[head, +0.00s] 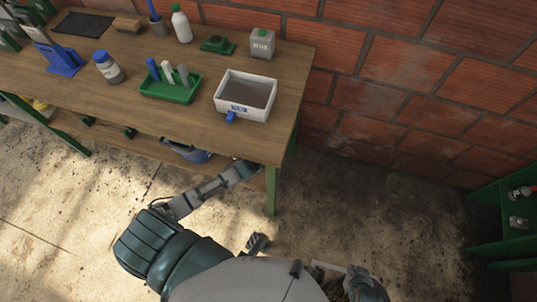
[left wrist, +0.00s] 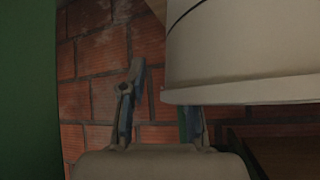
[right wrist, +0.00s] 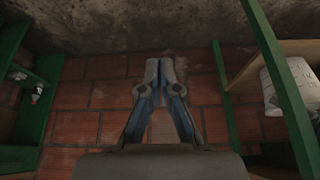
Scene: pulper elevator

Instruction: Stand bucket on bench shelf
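The off-white bucket (left wrist: 240,50) fills the upper right of the left wrist view. The right wrist view shows the bucket (right wrist: 291,86) by the bench shelf (right wrist: 262,62), apparently resting there. My left gripper (left wrist: 160,105) has its fingers apart. The bucket's rim hides one finger's tip; contact is unclear. In the head view my left arm reaches under the bench top (head: 200,125), which hides the gripper.
A white box (head: 263,105), a green tray (head: 160,92) and bottles stand on the bench top. A green bench leg (head: 271,190) is close to my left arm. A green rack (head: 490,225) stands at the right. The floor between is clear.

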